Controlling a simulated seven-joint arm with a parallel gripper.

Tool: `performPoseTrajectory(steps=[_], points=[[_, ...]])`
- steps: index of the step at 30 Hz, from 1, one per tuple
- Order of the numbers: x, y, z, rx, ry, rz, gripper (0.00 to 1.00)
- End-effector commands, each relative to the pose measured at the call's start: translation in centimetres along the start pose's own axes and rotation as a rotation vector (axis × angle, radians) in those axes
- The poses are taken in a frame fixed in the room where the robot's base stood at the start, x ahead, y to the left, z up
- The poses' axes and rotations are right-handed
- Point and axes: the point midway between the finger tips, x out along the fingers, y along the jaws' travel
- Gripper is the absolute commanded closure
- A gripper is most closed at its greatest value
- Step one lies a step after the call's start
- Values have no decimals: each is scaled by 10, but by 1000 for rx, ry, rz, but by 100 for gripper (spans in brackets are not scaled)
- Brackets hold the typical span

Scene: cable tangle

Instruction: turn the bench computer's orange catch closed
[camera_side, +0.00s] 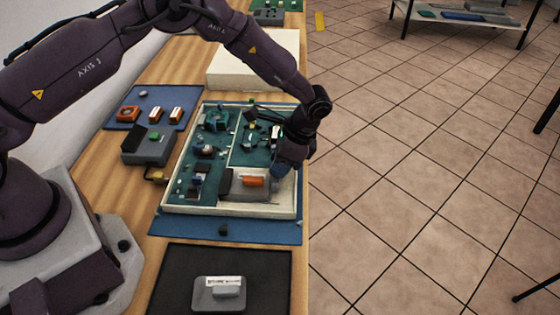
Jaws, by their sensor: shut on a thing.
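The bench computer is an open, pale-rimmed case (228,211) with green circuit boards inside, lying on a blue mat. The orange catch (254,181) sits on a grey block (240,190) in the case's near right part. It looks like a short bar lying roughly left to right in the picture. My gripper (278,174) reaches down over the case's right side, at the right end of the catch. It is shut on the catch, though the fingertips are small and dark, and the contact is partly hidden.
A grey device (148,148) and a blue tray with orange parts (128,114) stand left of the case. A white box (240,72) lies behind it. A black mat (170,290) with a grey labelled piece (218,293) lies in front. The bench's right edge runs close beside the case.

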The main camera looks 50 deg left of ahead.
Motion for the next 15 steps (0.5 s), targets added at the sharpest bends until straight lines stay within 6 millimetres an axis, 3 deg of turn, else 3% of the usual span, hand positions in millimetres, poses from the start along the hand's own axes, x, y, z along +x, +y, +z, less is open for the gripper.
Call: performPoseTrajectory(steps=[8, 9, 12, 15], points=[[-1, -1, -1, 3, 5, -4, 96], [-1, -1, -1, 3, 5, -4, 70], [-1, 0, -1, 3, 4, -3, 47], [-1, 0, -1, 2, 3, -2, 47]])
